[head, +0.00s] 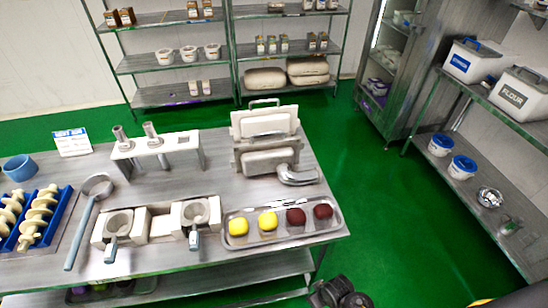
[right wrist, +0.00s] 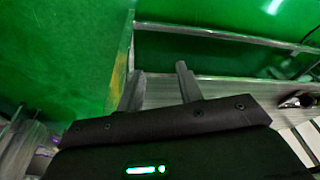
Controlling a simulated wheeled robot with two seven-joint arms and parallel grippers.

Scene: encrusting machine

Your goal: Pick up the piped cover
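Two white panels stand upright in a rack on the steel table in the head view. The front panel, which seems to be the piped cover (head: 266,160), has a bent metal pipe (head: 298,176) at its lower right. Behind it is another white panel (head: 264,121) with a metal handle on top. My right gripper (right wrist: 160,83) shows in the right wrist view with its two fingers apart and nothing between them. Steel shelf edges and green floor lie beyond it. A dark part of my right arm shows at the bottom of the head view, well below the covers. My left gripper is out of view.
A tray (head: 283,241) with yellow and dark red balls sits in front of the covers. A white stand with metal tubes (head: 154,151), two handled cups in a white holder (head: 158,223), a ladle (head: 90,211) and a blue tray of screws (head: 62,203) fill the table's left.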

